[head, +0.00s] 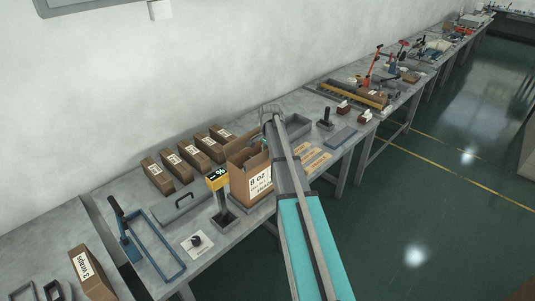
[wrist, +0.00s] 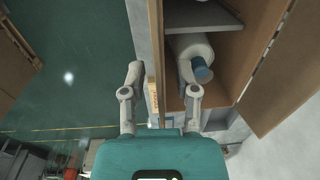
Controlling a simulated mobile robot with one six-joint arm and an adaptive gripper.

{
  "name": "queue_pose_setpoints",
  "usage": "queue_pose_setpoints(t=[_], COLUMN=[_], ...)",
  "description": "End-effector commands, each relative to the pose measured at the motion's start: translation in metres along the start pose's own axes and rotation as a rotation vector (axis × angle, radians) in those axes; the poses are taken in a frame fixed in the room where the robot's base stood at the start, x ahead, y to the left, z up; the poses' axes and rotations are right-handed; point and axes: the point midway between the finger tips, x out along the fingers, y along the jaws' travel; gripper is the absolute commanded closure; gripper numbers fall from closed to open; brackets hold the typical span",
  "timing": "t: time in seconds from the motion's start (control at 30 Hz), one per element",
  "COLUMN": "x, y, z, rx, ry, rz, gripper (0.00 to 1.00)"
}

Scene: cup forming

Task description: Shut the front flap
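An open cardboard box (head: 258,182) with a printed white label stands on the bench beside my arm. In the wrist view its brown inside (wrist: 243,62) shows, with a white cylinder (wrist: 190,50) with a blue end (wrist: 202,73) in it. A wide cardboard flap (wrist: 286,75) stands open on the right. A narrow upright cardboard edge (wrist: 155,45) on the floor side lies between my fingers; I cannot tell whether it is the front flap or the wall. My gripper (wrist: 163,85) is open, its fingers apart. No contact with the cardboard is clear.
Several closed brown boxes (head: 186,156) stand in a row behind. A grey tray (head: 298,126) and flat cardboard strips (head: 313,158) lie to the right. The green floor (head: 430,215) beyond the bench is clear.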

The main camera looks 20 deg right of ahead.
Motion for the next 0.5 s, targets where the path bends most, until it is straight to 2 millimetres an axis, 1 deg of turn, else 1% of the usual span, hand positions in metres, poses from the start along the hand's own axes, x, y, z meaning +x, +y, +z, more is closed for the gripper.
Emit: queue_pose_setpoints(t=[0.1, 0.13, 0.27, 0.3, 0.33, 0.5], x=[-0.0002, -0.0002, -0.0002, -0.0002, -0.0002, -0.0001], y=[0.0000, 0.0000, 0.0000, 0.0000, 0.0000, 0.0000], z=[0.0000, -0.0001, -0.0001, -0.0001, -0.0001, -0.0001], rx=[0.000, 0.000, 0.000, 0.000, 0.000, 0.000], ry=[0.000, 0.000, 0.000, 0.000, 0.000, 0.000], rz=[0.000, 0.000, 0.000, 0.000, 0.000, 0.000], gripper=[0.60, 0.64, 0.88, 0.95, 1.00, 1.00])
